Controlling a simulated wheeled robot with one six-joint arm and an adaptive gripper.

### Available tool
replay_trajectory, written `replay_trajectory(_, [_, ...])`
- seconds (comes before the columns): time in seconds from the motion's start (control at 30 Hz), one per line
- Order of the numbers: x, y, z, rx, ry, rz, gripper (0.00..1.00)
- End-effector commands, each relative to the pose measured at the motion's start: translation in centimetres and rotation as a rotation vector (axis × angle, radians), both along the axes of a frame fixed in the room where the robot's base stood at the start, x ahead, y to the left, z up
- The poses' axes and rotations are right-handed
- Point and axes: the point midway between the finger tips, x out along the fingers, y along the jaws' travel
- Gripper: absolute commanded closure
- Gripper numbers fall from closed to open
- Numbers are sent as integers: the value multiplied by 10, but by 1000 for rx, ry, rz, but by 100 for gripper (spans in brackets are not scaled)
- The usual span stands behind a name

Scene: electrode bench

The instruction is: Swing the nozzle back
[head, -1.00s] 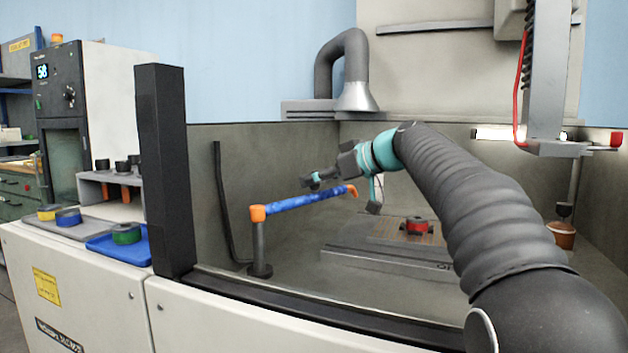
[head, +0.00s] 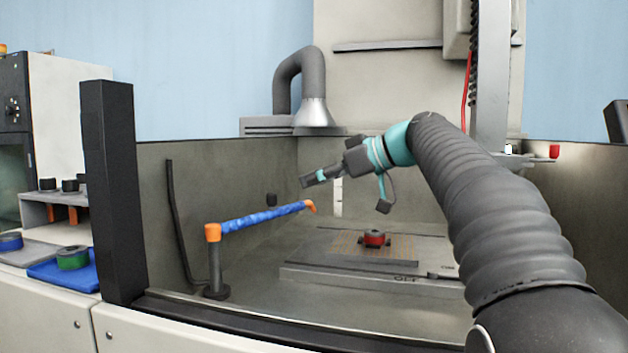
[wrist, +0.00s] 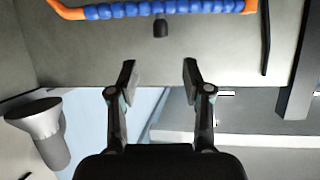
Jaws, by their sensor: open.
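The nozzle (head: 265,217) is a blue segmented hose with orange ends on a dark upright post (head: 214,270), inside the tank at the left. Its orange tip (head: 311,207) points to the right, towards the work table. My gripper (head: 306,182) is open and empty. In the head view it appears just above the nozzle's tip; the gap in depth is hard to tell. In the wrist view, the two fingers of my gripper (wrist: 158,80) are spread apart, and the nozzle (wrist: 150,11) runs across the top edge, beyond the fingertips and not between them.
A red and black round part (head: 374,238) sits on the flat work table (head: 330,277). A small dark knob (head: 271,199) is behind the nozzle. A dark pillar (head: 110,190) stands at the tank's left front. A grey duct (head: 312,110) rises at the back.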

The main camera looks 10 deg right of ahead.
Motion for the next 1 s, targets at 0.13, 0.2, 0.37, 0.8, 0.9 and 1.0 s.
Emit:
replay_trajectory(0.13, [-1, -3, -1, -1, -3, -7, 76])
replay_trajectory(0.2, [-7, -10, 4, -4, -17, -21, 93])
replay_trajectory(0.37, [-30, -28, -4, 30, -11, -68, 100])
replay_trajectory(0.8, [-43, -50, -52, 151, -124, -162, 100])
replay_trajectory(0.9, [-40, -49, -51, 135, -150, -160, 100])
replay_trajectory(1.0, [-35, -43, -52, 133, -151, -157, 100])
